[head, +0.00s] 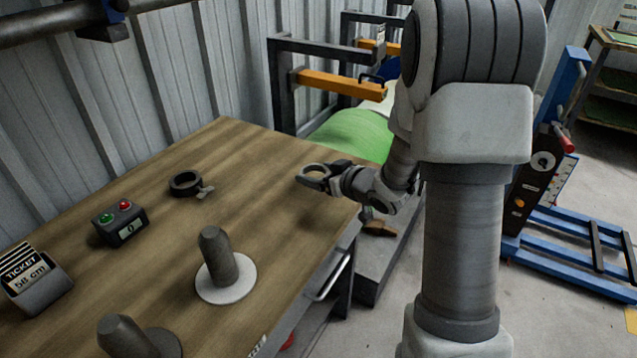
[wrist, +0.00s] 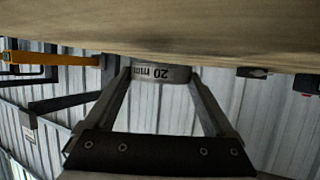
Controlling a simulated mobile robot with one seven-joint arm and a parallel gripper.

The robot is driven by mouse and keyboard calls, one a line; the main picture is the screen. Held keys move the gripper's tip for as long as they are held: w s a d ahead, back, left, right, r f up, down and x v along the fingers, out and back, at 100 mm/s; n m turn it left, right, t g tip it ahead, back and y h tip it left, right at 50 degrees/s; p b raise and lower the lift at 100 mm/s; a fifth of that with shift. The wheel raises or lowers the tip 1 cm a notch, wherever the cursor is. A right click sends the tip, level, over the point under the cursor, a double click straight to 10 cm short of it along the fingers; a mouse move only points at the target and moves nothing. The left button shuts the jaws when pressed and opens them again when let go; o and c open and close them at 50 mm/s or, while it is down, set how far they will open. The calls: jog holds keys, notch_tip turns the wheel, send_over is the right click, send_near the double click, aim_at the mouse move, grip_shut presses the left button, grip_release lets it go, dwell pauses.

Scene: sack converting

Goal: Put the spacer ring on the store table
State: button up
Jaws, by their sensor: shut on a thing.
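My gripper (head: 318,174) reaches in over the right edge of the wooden table (head: 262,160). In the wrist view its two fingers are shut on a grey spacer ring (wrist: 162,74) marked "20 mm", which reads upside down there. In the head view the ring (head: 311,170) shows at the fingertips, above the table top. The wood surface fills the top of the wrist view (wrist: 200,30), and a gap between it and the ring is hard to judge. The frames do not show whether this is the store table.
A dark collar with a small screw (head: 186,184) lies on the table. A button box (head: 120,225), a ticket holder (head: 38,285), a post on a white disc (head: 216,262) and another post (head: 124,338) stand nearer. The table's far right is clear.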

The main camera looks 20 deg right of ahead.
jog(key=shift+f, duration=0.75)
jog(key=shift+f, duration=0.1)
jog(key=o, duration=1.4)
